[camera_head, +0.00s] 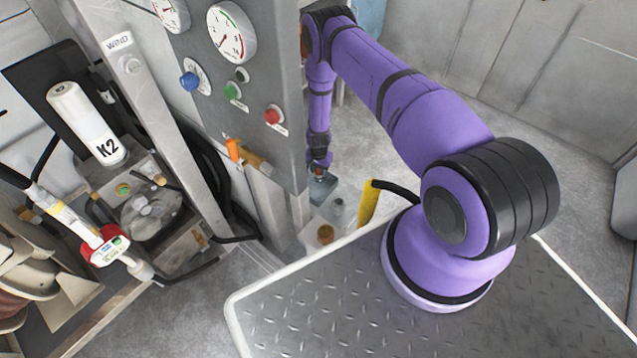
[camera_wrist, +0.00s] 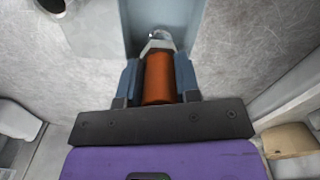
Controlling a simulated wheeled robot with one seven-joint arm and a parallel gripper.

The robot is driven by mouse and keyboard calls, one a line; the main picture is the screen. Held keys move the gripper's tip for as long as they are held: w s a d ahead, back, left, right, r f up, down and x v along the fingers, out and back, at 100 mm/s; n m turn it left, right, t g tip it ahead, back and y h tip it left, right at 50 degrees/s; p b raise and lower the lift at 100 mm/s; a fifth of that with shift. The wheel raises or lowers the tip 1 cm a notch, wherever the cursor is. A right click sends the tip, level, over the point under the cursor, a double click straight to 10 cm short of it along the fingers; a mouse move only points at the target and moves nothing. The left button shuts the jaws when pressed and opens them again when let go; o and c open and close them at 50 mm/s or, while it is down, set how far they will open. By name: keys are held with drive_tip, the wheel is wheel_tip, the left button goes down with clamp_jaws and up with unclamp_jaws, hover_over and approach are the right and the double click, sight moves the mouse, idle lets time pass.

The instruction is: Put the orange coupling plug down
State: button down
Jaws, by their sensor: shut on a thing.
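The orange coupling plug (camera_wrist: 158,80) is held between the two blue-grey fingers of my gripper (camera_wrist: 157,64) in the wrist view. Its pale metal end (camera_wrist: 157,44) points away from my wrist. Beyond that end is a blue-grey tray-like holder (camera_wrist: 126,22) with raised sides. I cannot tell whether the plug touches it. In the head view my gripper (camera_head: 319,170) is low beside the grey panel, over a small blue-grey tray (camera_head: 322,190). The plug is too small there to make out clearly.
The grey gauge panel (camera_head: 255,85) stands close left of my gripper. A yellow post (camera_head: 368,203) with a black hose is to the right. A white K2 canister (camera_head: 88,123) and hose reels are far left. Open grey floor (camera_head: 390,150) lies behind.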

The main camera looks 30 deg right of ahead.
sight(319, 179)
drive_tip(key=shift+f, duration=3.3)
drive_tip(key=shift+f, duration=0.1)
drive_tip(key=c, duration=0.8)
unclamp_jaws()
wheel_tip(319, 179, up, 12)
drive_tip(key=shift+r, duration=0.2)
